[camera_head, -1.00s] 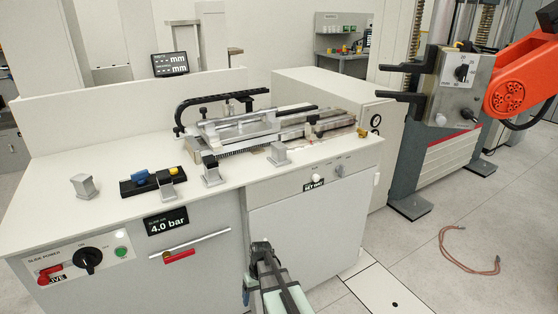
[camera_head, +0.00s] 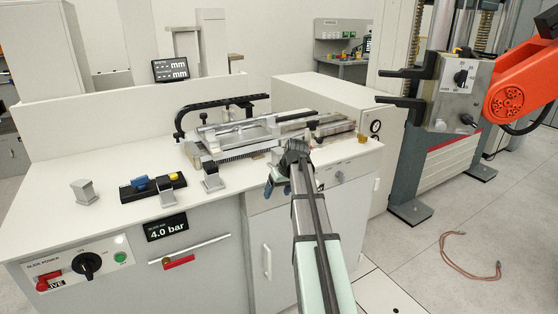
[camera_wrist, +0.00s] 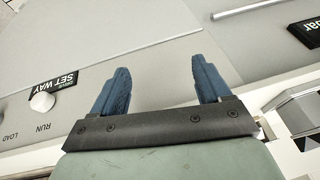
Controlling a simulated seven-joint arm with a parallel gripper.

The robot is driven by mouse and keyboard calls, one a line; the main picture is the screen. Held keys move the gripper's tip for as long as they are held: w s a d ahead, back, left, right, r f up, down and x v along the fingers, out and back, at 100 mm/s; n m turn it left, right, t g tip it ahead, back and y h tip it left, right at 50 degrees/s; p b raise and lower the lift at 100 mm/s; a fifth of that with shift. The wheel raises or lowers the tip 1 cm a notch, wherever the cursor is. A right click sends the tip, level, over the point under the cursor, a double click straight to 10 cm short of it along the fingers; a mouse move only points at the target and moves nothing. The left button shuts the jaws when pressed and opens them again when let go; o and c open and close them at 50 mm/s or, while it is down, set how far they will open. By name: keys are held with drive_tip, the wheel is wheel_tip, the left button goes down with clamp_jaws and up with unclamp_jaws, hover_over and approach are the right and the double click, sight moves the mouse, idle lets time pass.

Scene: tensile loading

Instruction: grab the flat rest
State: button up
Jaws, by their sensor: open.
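I cannot tell for certain which piece is the flat rest. Small grey rest-like blocks stand on the white bench top: one at the left (camera_head: 85,192) and one near the front middle (camera_head: 211,177). My gripper (camera_head: 279,183) is at the bench's front edge, right of the middle block, and its wrist covers part of the bench top there. In the wrist view my gripper (camera_wrist: 160,85) is open, with two blue fingers apart and nothing between them. Beyond the fingers is a plain grey panel.
A black holder (camera_head: 153,188) with a blue piece sits between the two blocks. A slide fixture with a black arched guide (camera_head: 222,101) stands behind. A grey testing machine with an orange arm (camera_head: 508,95) is at the right. A reddish cable (camera_head: 462,262) lies on the floor.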

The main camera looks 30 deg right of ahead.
drive_tip(key=t+h, duration=0.1)
drive_tip(key=t, duration=0.1)
approach(279, 150)
drive_tip(key=s, duration=0.1)
drive_tip(key=r, duration=0.1)
drive_tip(key=shift+n+h, duration=0.3)
drive_tip(key=x, duration=1.3)
drive_tip(key=shift+w+a+f, duration=0.15)
drive_tip(key=shift+w+a, duration=0.1)
drive_tip(key=c, duration=1.3)
